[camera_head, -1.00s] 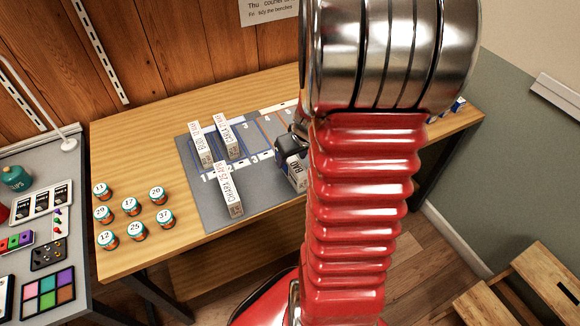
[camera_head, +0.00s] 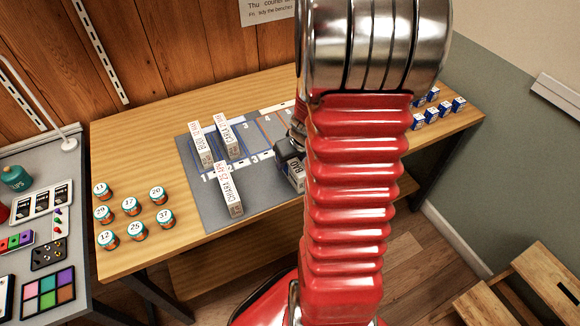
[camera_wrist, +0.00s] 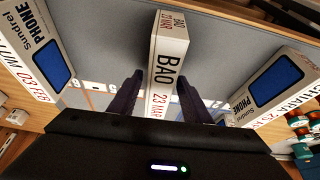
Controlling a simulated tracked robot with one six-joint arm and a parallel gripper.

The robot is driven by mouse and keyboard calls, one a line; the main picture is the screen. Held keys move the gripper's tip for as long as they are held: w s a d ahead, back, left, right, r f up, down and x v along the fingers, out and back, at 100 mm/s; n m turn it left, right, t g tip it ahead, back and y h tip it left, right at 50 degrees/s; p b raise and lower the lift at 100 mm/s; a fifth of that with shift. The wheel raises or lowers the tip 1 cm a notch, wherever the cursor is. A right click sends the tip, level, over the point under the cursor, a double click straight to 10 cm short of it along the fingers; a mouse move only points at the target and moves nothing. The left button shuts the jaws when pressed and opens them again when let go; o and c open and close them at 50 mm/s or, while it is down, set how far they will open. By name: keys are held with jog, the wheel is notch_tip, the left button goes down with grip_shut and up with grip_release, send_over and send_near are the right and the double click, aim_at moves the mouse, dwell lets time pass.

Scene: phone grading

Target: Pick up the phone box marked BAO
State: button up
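The phone box marked BAO (camera_wrist: 168,65) is a narrow white box. In the wrist view its lettered edge faces the camera, between my gripper's two dark fingers (camera_wrist: 161,85). A narrow gap shows beside each finger, so my gripper looks open around the box. Its lower end is hidden by the gripper body. In the head view the BAO box (camera_head: 297,172) is at the right of the grey mat, with my gripper (camera_head: 288,150) at its upper end. My red arm hides part of both. Whether the box touches the mat is unclear.
On the grey mat (camera_head: 265,187) stand the CHIARA box (camera_head: 229,190), also in the wrist view (camera_wrist: 270,85), and two more phone boxes (camera_head: 203,145) (camera_head: 228,140). Several numbered jars (camera_head: 130,206) stand left. Small blue-and-white boxes (camera_head: 432,112) stand right.

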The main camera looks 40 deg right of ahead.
grip_shut()
dwell(0.3)
jog(key=shift+r, duration=5)
